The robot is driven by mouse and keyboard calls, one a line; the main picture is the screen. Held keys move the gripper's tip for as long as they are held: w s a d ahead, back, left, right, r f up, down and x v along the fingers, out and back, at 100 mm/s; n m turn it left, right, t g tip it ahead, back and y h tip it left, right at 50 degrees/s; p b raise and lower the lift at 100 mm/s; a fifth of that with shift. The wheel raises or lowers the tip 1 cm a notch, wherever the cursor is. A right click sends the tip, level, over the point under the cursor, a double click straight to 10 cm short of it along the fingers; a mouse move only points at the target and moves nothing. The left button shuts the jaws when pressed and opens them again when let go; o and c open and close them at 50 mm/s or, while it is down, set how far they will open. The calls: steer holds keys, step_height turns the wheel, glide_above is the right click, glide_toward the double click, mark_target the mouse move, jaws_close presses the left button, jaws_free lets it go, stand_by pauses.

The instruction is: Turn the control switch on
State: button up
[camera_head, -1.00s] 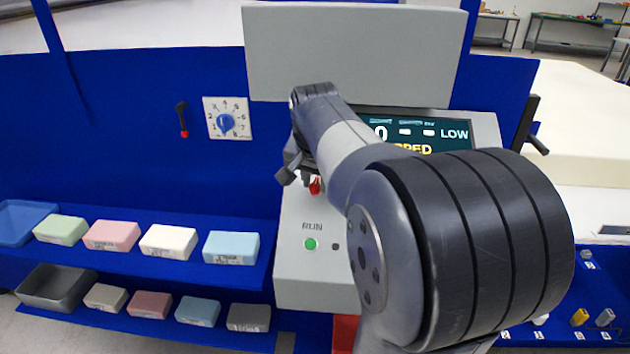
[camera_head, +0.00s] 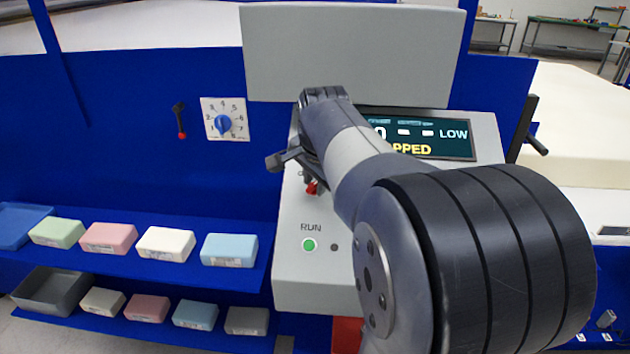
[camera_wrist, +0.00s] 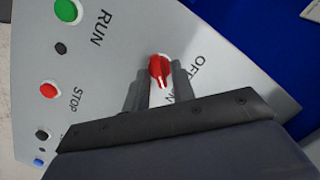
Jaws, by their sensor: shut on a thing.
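The control switch is a red rotary knob with a white line, seen in the wrist view (camera_wrist: 160,70) on the grey sloped panel (camera_wrist: 110,75). An OFF label is beside it, and another label ending in N is partly hidden by a finger. My gripper (camera_wrist: 160,82) has one dark finger on each side of the knob and is shut on it. In the head view, the red knob (camera_head: 311,188) shows just below my gripper (camera_head: 305,175), above the RUN label. My arm covers much of the panel's right side.
A green RUN button (camera_wrist: 67,11) and red STOP button (camera_wrist: 48,90) sit near the knob. The display (camera_head: 430,140) reads LOW and a partly hidden word ending in PPED. A dial (camera_head: 223,122) and shelves of foam blocks (camera_head: 165,243) are to the left.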

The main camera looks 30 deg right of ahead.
steer(key=shift+r, duration=0.1)
steer(key=o, duration=0.7)
steer(key=shift+c, duration=0.2)
steer(key=v, duration=1)
steer(key=shift+s+r, duration=0.25)
steer(key=shift+r, duration=0.05)
steer(key=x, duration=1.1)
steer(key=shift+w+a, duration=0.1)
